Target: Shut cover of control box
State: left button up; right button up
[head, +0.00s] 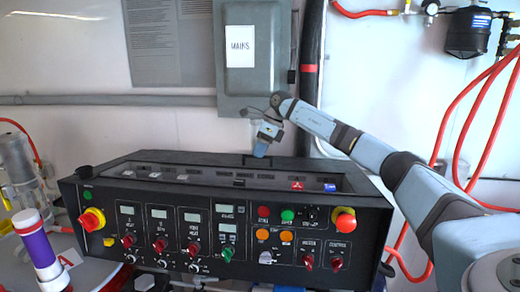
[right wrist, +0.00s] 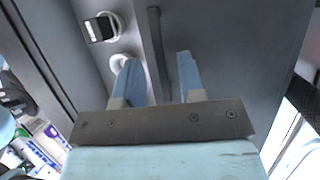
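The black control box (head: 150,212) stands in the middle of the head view, with buttons, knobs and small displays on its sloped front. Its long top (head: 240,179) shows a dark recessed strip with small switches and labels. I cannot clearly tell the cover apart from the top. My right gripper (head: 262,148) is over the box's back edge, fingers pointing down. In the right wrist view, the gripper (right wrist: 158,82) is open, its two blue fingers apart. A dark bar (right wrist: 154,35) on a grey surface shows between and beyond them; contact cannot be told. My left gripper is not in view.
A grey mains box (head: 255,75) hangs on the wall behind, near my right arm. Red hoses (head: 487,110) run at the right. A purple-and-white cylinder (head: 38,248) stands left of the control box.

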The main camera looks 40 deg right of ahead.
jog(key=shift+w+f, duration=0.1)
jog(key=shift+f, duration=0.15)
jog(key=shift+c, duration=0.2)
grip_shut()
jog(key=shift+a, duration=0.1)
jog(key=s+a+r+b, duration=0.2)
jog(key=s+a, duration=0.8)
jog(key=a, duration=0.2)
jog(key=shift+a+r, duration=0.3)
jog(key=shift+r, duration=0.1)
jog(key=shift+s, duration=0.1)
